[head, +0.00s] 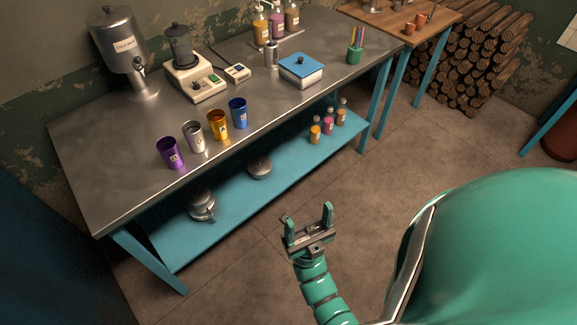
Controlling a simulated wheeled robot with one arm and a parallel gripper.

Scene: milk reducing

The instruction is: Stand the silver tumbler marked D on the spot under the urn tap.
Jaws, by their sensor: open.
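A silver tumbler (194,137) stands upright on the metal counter, between a purple tumbler (170,153) and an orange one (218,125); its label is too small to read surely. A blue tumbler (238,113) ends the row on the right. The metal urn (119,49) stands at the back left of the counter, its tap (140,71) facing front right. The spot under the tap looks bare. My gripper (308,221) is open and empty, over the floor in front of the counter, well apart from the tumblers.
A blender on a white base (197,80) stands right of the urn. A scale (237,73), a metal cup (271,55), a blue-lidded box (301,70) and a pen pot (354,54) are farther right. The metal counter (105,165) is clear at front left. A blue shelf (235,208) runs below.

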